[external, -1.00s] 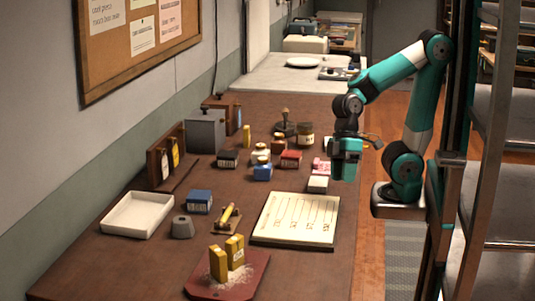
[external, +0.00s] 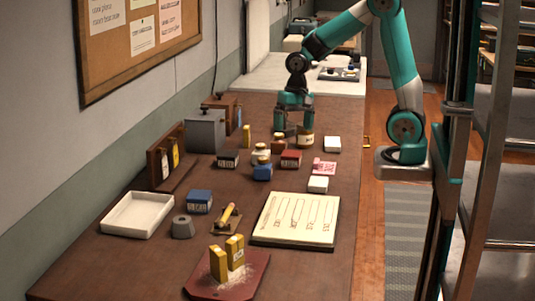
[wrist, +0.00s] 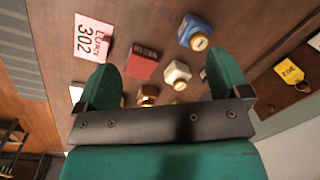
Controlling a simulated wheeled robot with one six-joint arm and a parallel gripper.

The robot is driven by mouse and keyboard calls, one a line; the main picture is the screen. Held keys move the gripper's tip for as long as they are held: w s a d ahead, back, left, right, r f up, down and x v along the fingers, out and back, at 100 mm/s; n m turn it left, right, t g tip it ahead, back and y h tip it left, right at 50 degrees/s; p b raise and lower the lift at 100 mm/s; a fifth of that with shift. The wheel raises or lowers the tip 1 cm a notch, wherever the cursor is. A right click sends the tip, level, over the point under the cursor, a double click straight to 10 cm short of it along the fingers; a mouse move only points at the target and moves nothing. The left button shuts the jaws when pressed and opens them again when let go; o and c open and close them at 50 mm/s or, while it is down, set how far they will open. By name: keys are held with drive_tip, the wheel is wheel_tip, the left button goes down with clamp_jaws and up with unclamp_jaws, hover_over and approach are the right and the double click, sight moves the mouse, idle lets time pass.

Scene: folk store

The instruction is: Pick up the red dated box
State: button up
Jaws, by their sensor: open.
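The red box (external: 291,159) with a pale label lies on the brown table, right of the blue box with a round lid (external: 263,171). My gripper (external: 294,130) is open and empty, above the table and farther back than the red box. In the wrist view the red box appears beyond and between my two fingertips (wrist: 168,75), apart from them.
A pink card (external: 324,167) and white boxes (external: 332,144) lie to the right. A dark box (external: 228,158) is at left. Bare table lies before the lidded blue box.

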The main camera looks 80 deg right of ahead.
sight(291, 153)
drive_tip(key=w+d+r+m+h+p, duration=0.1)
drive_tip(key=w+d+r+m+p, duration=0.15)
drive_tip(key=d+m, duration=0.6)
drive_tip(key=shift+n+g, duration=0.4)
drive_tip(key=shift+n, duration=0.05)
drive_tip(key=f, duration=0.4)
drive_tip(key=d+f, duration=0.1)
drive_tip(key=f, duration=0.3)
drive_tip(key=f+p, duration=0.1)
drive_tip(key=f, duration=0.3)
drive_tip(key=shift+s+d+f, duration=0.2)
drive_tip(key=shift+d+f, duration=0.1)
drive_tip(key=shift+d, duration=0.05)
drive_tip(key=shift+d+f+p, duration=0.2)
drive_tip(key=shift+f+p, duration=0.55)
drive_tip(key=shift+f, duration=2.15)
drive_tip(key=c, duration=1)
drive_tip(key=shift+r, duration=0.1)
